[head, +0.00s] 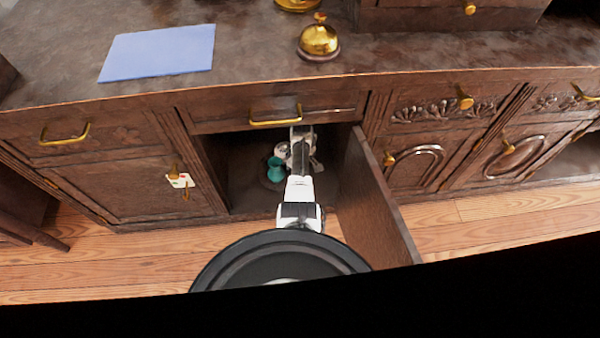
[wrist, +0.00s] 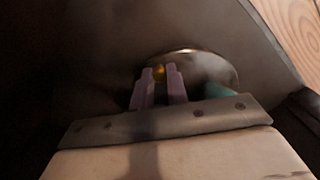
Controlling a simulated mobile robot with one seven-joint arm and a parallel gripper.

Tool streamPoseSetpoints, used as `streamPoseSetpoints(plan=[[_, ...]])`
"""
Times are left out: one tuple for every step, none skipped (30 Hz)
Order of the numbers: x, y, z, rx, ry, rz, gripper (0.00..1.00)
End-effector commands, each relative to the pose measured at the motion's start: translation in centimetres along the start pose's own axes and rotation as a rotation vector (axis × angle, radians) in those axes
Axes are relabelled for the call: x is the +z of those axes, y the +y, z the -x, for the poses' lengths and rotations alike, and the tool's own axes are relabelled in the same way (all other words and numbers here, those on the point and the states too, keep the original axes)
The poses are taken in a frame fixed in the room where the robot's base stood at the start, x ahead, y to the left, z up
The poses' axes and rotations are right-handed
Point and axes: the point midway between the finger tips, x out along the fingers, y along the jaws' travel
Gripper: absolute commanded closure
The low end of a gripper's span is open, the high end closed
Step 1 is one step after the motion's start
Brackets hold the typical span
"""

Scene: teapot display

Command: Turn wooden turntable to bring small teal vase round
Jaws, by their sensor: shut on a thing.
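The small teal vase (head: 275,170) stands inside the open cupboard, left of my arm; part of it also shows in the wrist view (wrist: 217,90) at the right, behind my gripper's mount. The turntable (wrist: 207,64) is a round disc on the cupboard floor, partly hidden by my gripper. My gripper (wrist: 159,75) reaches into the cupboard, and its two fingers are shut on a small brass knob (wrist: 159,70) at the turntable. In the head view my arm hides the fingertips.
The open cupboard door (head: 378,195) stands to the right of my arm. A drawer with a brass handle (head: 275,122) is above the opening. The counter holds a brass bell (head: 319,40) and a blue sheet (head: 160,52). The cupboard walls leave little room.

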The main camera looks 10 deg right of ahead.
Motion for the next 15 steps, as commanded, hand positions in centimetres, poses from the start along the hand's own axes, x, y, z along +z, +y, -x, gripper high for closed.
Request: streamPoseSetpoints(plan=[[0.0,0.3,-0.2,0.001,0.0,0.023,1.0],[-0.1,0.4,-0.2,0.001,0.0,0.037,1.0],[-0.1,0.5,-0.2,0.001,0.0,0.058,1.0],[-0.2,0.6,-0.2,0.0,0.0,0.072,1.0],[-0.3,0.7,-0.2,0.0,0.0,0.088,1.0],[-0.3,0.9,-0.2,0.0,0.0,0.108,1.0],[-0.4,1.0,-0.2,0.0,0.0,0.123,1.0],[-0.4,1.1,-0.2,0.0,0.0,0.137,1.0],[-0.5,1.2,-0.2,0.0,0.0,0.158,1.0],[-0.5,1.3,-0.2,0.001,0.0,0.172,1.0],[-0.6,1.4,-0.2,0.001,0.0,0.187,1.0],[-0.7,1.6,-0.2,0.002,0.0,0.206,1.0],[-0.7,1.7,-0.2,0.002,0.0,0.221,1.0],[-0.8,1.8,-0.2,0.002,0.0,0.234,1.0],[-0.9,1.9,-0.1,0.002,0.0,0.252,1.0]])
